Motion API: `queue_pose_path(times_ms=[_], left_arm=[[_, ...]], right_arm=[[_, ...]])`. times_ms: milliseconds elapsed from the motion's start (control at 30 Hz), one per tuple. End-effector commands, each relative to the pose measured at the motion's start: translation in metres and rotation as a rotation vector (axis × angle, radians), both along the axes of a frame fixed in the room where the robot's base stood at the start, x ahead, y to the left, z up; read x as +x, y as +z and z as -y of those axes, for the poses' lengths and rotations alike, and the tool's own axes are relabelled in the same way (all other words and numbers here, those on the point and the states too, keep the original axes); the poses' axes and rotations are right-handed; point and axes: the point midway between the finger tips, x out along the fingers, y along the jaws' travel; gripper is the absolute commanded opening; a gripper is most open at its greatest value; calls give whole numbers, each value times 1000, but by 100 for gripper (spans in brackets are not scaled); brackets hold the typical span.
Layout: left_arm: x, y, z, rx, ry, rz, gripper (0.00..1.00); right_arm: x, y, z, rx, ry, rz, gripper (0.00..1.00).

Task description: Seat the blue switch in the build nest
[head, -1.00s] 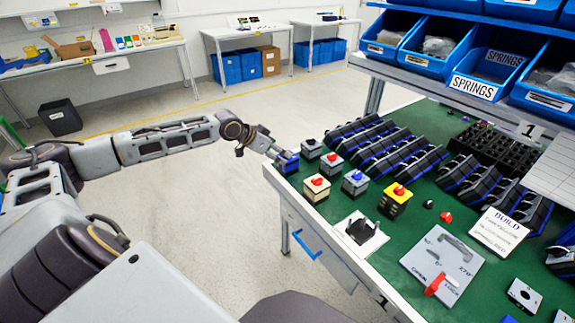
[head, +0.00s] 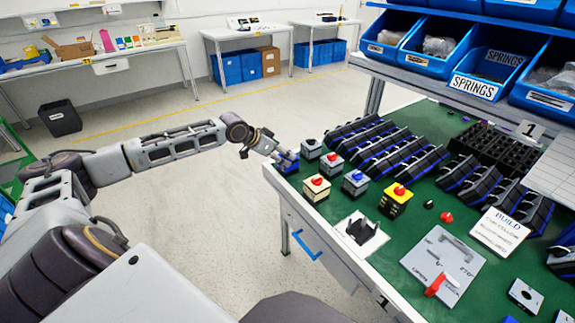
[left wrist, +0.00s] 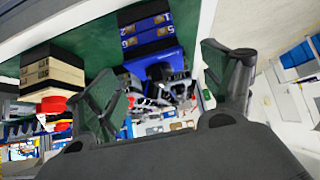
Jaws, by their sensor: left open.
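The blue switch (head: 287,168) stands at the far-left corner of the green bench, partly hidden by my left gripper (head: 287,156). In the left wrist view the blue switch (left wrist: 152,58) shows its blue body and a dark numbered side between the two fingers of my left gripper (left wrist: 168,82). The fingers are spread apart, with a visible gap to the switch on the right side. Whether the left finger touches it I cannot tell. The build nest, a white plate with a black holder (head: 361,232), sits empty at the bench's front edge. My right gripper is not in view.
Close by stand a grey switch (head: 311,149), a grey one with a red knob (head: 332,162), a cream one with a red knob (head: 317,187), a grey one with a blue knob (head: 355,182) and a yellow-topped one (head: 396,199). Black racks (head: 385,150) lie behind.

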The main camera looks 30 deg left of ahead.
Motion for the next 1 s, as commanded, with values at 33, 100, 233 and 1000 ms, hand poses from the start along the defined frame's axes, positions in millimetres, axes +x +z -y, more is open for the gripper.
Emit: queue_pose_path(times_ms=[33, 100, 233, 1000], left_arm=[[2, -2, 2, -3, -1, 1, 82], [5, -5, 4, -2, -1, 3, 82], [10, -12, 7, -2, 0, 0, 82], [25, -29, 13, 1, -1, 0, 82]], right_arm=[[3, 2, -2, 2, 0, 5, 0], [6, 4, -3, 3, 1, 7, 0], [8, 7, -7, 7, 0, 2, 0], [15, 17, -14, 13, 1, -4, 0]])
